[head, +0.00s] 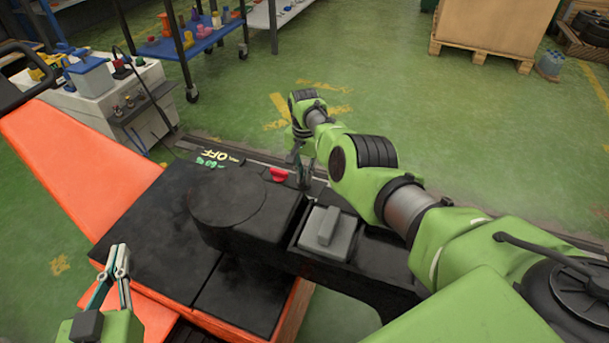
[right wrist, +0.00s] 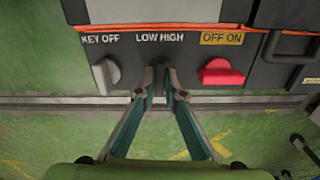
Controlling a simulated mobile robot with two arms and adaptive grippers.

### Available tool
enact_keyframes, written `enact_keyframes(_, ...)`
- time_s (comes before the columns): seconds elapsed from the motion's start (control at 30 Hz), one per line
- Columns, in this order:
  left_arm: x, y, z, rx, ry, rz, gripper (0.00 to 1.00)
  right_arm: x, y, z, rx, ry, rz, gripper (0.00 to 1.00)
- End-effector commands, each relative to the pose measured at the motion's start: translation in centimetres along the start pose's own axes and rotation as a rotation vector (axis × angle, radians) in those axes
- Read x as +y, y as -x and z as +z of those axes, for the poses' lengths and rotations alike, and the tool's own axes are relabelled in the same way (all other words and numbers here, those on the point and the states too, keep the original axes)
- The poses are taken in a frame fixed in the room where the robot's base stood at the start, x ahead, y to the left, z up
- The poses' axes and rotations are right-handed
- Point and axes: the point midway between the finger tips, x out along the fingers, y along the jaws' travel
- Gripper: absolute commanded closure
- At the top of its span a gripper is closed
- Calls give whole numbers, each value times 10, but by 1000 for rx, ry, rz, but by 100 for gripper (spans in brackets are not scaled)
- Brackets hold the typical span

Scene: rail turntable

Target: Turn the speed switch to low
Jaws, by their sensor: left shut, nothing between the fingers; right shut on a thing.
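The speed switch is under the white LOW HIGH label (right wrist: 160,37) on the dark panel (right wrist: 195,60) in the right wrist view. My right gripper (right wrist: 160,73) is shut on the speed switch, one fingertip on each side. The fingers hide most of the switch, so I cannot tell which way it points. In the head view my right gripper (head: 304,178) is at the machine's far edge, near the red switch. My left gripper (head: 121,255) is shut and empty, over the machine's near left side.
A grey key knob (right wrist: 105,75) is left of my right fingers, and a red OFF ON switch (right wrist: 222,72) is to their right. The head view shows a white equipment cabinet (head: 115,95), a blue cart (head: 190,40) and a wooden crate (head: 495,25).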

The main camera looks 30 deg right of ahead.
Motion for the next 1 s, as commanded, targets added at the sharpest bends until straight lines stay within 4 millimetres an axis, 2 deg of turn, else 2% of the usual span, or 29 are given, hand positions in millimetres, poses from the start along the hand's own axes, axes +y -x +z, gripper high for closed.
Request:
enact_keyframes(0.3,0,0,2,-10,-1,0,100,0,0,0,1,89,0,100)
enact_keyframes(0.77,0,0,1,-8,-2,0,100,0,0,0,1,100,0,100)
enact_keyframes(0.8,0,0,1,-8,-1,0,100,0,0,0,1,100,0,83)
enact_keyframes(0.83,0,0,1,-7,-1,1,100,0,0,0,1,100,0,75)
enact_keyframes(1.0,0,0,1,-6,-1,1,100,0,0,0,1,99,0,74)
